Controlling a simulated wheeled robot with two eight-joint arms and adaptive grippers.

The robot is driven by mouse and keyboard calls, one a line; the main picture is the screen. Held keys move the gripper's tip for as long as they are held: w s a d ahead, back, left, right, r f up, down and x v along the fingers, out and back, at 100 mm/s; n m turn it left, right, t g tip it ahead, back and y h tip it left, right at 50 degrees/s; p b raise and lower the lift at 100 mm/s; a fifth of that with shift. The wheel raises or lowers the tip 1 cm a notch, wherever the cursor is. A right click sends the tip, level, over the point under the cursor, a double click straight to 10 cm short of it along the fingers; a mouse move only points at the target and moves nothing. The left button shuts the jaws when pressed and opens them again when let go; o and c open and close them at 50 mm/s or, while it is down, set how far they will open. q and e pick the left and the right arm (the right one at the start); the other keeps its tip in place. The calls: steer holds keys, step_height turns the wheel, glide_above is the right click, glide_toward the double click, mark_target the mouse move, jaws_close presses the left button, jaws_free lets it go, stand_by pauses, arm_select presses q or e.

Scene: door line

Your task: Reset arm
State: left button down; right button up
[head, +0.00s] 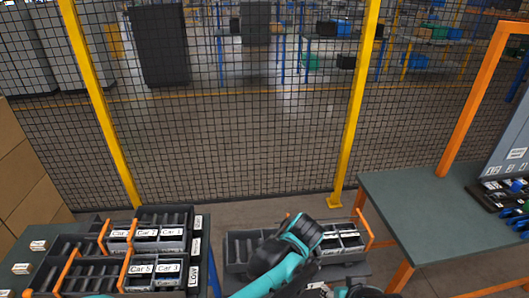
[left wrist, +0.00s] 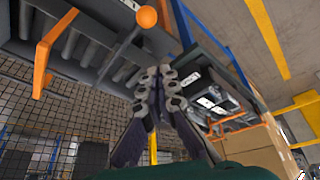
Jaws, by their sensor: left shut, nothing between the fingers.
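My left arm (head: 290,250), teal and black, bends over the bottom middle of the head view, in front of a dark tray. Its gripper is hidden there. In the left wrist view my left gripper (left wrist: 157,72) is shut, its fingertips together and empty. It appears apart from the racks around it. My right gripper does not show in either view; only small dark and teal parts appear at the bottom edge of the head view.
A dark rack (head: 150,222) with orange rails and labelled bins stands at bottom left. A dark tray (head: 238,243) sits behind my left arm. A green-topped table (head: 425,215) stands right. Cardboard boxes (head: 25,185) are at far left. A mesh fence (head: 230,150) crosses behind.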

arm_select(q)
steer(key=s+a+r+m+t+h, duration=0.2)
steer(key=s+a+m, duration=0.2)
steer(key=a+m, duration=0.2)
steer(key=s+a+r+m+t+h, duration=0.2)
steer(key=s+a+m, duration=0.3)
steer(key=a, duration=0.6)
steer(key=shift+a+r+m+t, duration=0.15)
steer(key=shift+r+m+t, duration=0.15)
steer(key=shift+r+m, duration=0.25)
steer(key=shift+s, duration=0.1)
stand_by(0.8)
